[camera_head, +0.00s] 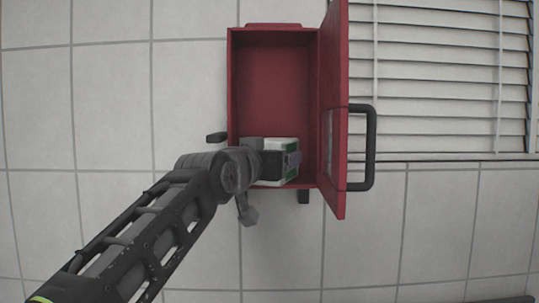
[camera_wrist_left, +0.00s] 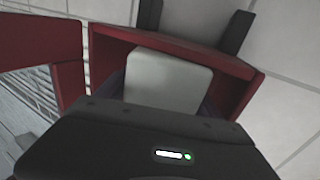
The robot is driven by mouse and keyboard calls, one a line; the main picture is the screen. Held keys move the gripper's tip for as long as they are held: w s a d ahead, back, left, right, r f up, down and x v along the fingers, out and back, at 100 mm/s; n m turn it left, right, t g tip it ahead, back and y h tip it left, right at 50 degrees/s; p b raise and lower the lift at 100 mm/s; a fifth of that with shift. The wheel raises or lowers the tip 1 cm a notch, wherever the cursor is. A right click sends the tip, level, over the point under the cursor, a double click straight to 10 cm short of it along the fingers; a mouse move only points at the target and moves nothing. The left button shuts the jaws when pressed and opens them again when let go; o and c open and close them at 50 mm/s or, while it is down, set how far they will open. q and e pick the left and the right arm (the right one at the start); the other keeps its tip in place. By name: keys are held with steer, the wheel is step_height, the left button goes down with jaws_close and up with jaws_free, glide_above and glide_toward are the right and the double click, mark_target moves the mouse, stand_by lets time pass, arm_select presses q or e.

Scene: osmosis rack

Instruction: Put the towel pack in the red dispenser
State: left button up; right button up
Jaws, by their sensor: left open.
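The red dispenser (camera_head: 272,85) hangs on the tiled wall with its door (camera_head: 334,60) swung open to the right. The towel pack (camera_head: 284,143), white with green marks, sits in the bottom of the dispenser. My left gripper (camera_head: 290,160) reaches into the dispenser from the lower left, at the pack, and is open. The gripper hides part of the pack. In the left wrist view the pack's pale face (camera_wrist_left: 168,82) shows inside the red dispenser frame (camera_wrist_left: 185,42). My right gripper is in neither view.
The open door has a black handle (camera_head: 371,148) on its right side. White window blinds (camera_head: 440,80) lie behind the door on the right. The upper part of the dispenser is empty. The tiled wall on the left is clear.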

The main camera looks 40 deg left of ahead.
arm_select(q)
steer(key=c, duration=1.3)
steer(key=shift+s+d, duration=0.15)
steer(key=shift+s, duration=0.05)
steer(key=shift+s+d+r, duration=0.2)
steer(key=shift+s+d, duration=0.1)
steer(key=shift+r, duration=0.1)
